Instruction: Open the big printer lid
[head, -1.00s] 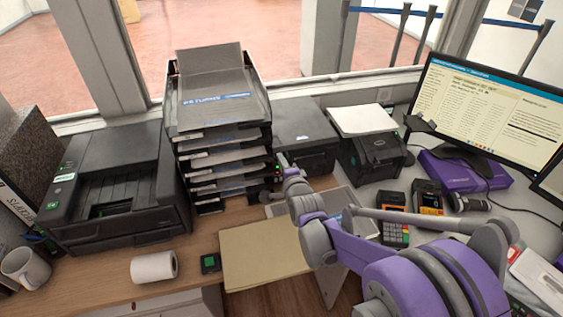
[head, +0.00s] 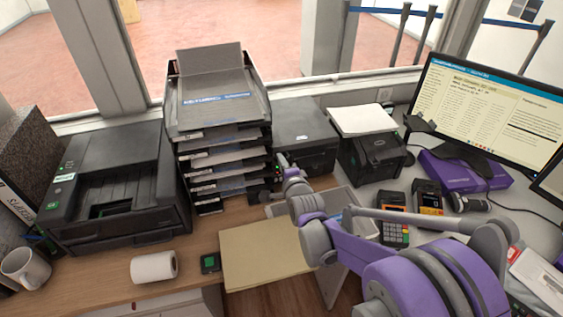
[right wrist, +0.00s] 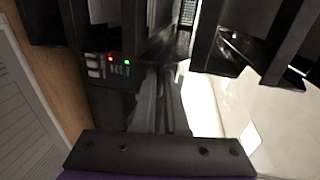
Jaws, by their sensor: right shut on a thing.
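A black box-shaped printer (head: 306,136) stands in the middle at the back, right of the tray tower. Its top looks flat and closed. Another, wide black printer (head: 120,190) stands at the far left with its top flat. My right gripper (head: 258,196) is low in front of the middle printer, beside the tray tower, and partly hidden by its own wrist. In the right wrist view the fingers (right wrist: 160,100) are close together beside a dark panel with red and green lights (right wrist: 117,62). They appear shut on a dark lid edge, though the contact is unclear. My left gripper is out of view.
The tray tower (head: 221,106) stands close to the left of my right gripper. A small printer with white paper on top (head: 372,157) is to the right. A beige folder (head: 262,252), a paper roll (head: 153,267) and a card terminal (head: 395,233) lie in front.

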